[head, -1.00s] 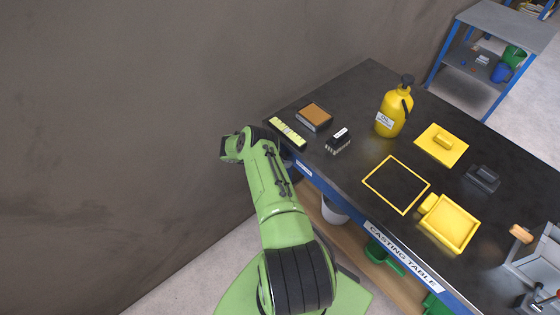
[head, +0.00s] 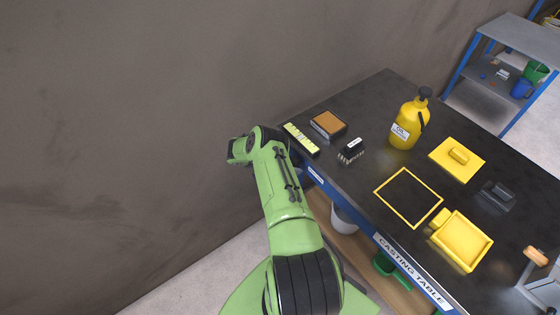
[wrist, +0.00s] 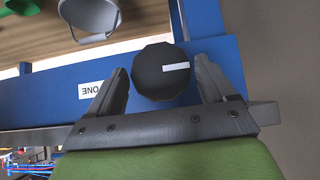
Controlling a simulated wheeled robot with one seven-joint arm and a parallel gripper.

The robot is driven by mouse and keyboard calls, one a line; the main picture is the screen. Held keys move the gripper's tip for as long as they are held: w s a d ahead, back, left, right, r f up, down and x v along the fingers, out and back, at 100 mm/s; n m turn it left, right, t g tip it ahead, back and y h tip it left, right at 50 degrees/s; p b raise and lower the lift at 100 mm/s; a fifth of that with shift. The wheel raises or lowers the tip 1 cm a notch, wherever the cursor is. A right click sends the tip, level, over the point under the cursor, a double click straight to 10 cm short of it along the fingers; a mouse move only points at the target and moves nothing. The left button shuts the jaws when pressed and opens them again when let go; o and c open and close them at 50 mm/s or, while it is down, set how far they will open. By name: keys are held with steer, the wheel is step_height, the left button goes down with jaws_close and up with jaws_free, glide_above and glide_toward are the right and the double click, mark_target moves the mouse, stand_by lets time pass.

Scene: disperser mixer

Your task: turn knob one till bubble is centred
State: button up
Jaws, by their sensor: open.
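Knob one (wrist: 160,76) is a round black knob with a white stripe, on the blue table front in the wrist view. A white label (wrist: 91,90) reading "ONE" upside down is beside it. My gripper (wrist: 163,68) is open, with one finger on each side of the knob; contact cannot be told. In the head view, a yellow-green spirit level (head: 301,140) lies at the table's near left corner. Its bubble is too small to make out. The knob and my gripper's fingers are hidden behind my arm in the head view.
The dark casting table (head: 365,160) holds an orange-topped block (head: 328,125), a brush (head: 351,151), a yellow oil can (head: 408,122), a yellow frame (head: 408,198) and yellow trays (head: 461,241). A white bucket (wrist: 92,17) is below. A wall (head: 110,130) rises at left.

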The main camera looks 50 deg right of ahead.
steer(key=p+v, duration=0.1)
steer(key=v, duration=1.2)
steer(key=shift+r, duration=0.15)
